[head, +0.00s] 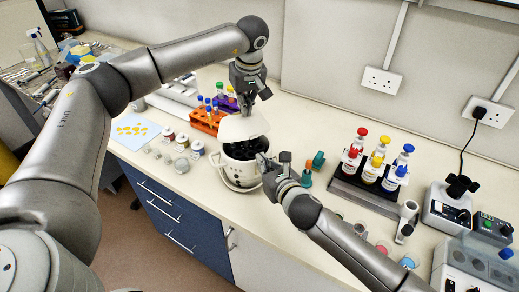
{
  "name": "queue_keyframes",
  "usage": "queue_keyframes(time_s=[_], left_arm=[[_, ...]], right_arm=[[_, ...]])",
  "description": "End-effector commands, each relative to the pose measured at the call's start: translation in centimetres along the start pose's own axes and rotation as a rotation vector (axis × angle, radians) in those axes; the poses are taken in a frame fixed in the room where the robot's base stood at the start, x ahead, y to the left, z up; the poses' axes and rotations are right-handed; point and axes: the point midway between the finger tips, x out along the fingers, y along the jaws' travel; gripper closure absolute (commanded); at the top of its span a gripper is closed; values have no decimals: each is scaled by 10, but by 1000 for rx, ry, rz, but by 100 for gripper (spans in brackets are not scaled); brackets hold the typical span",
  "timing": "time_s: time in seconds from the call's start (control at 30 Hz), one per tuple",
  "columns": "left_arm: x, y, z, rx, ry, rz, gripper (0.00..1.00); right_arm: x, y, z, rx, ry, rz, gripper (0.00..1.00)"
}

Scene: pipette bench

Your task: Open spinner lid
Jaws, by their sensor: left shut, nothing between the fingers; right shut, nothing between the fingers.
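The spinner (236,172) is a small white round tub on the bench in the middle of the head view. Its white lid (238,128) stands raised and tilted at the back, and the dark inside shows below it. My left gripper (250,108) is shut and empty, pointing down at the upper edge of the lid; I cannot tell whether it touches. My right gripper (264,160) is shut and empty at the right side of the spinner's opening, by the rim. It hides part of the tub's right side.
A dark stand with red, yellow and blue topped bottles (371,172) is to the right. The bench's front edge is close before the spinner.

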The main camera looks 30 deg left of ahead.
Motion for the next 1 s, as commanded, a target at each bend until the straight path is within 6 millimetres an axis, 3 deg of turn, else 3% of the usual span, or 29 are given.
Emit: queue_keyframes(time_s=[0.07, 0.2, 0.33, 0.8, 1.0], left_arm=[[4, -3, -1, -3, 0, -9, 100], [4, -3, -1, -3, 0, -9, 100], [4, -3, -1, -3, 0, -9, 100], [4, -3, -1, -3, 1, -9, 100], [4, -3, -1, -3, 1, -9, 100]], right_arm=[[10, 1, 0, 2, 1, 0, 100], [14, 1, 24, 0, -4, 2, 100], [16, 0, 34, 1, -1, 0, 100], [18, 0, 39, 0, 0, 1, 100], [20, 0, 52, -3, -2, 1, 100]])
